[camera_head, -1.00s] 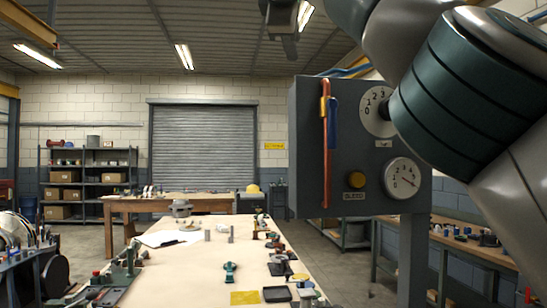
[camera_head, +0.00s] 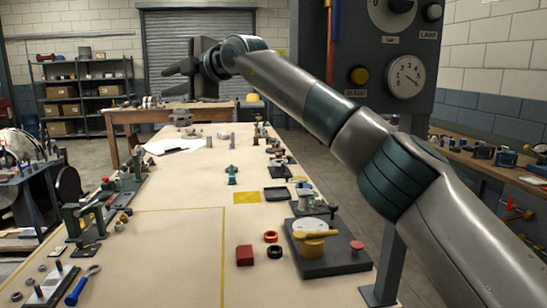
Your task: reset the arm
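My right arm comes in from the lower right and reaches up and left across the view, above the long workbench (camera_head: 180,200). My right gripper (camera_head: 172,79) is at the arm's far end, in front of the grey roller shutter. Its two dark fingers point left and stand apart, with nothing visible between them. My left arm and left gripper are not in view.
A red block (camera_head: 245,256) and a dark base plate (camera_head: 335,258) lie on the near bench. The bench's middle is mostly clear.

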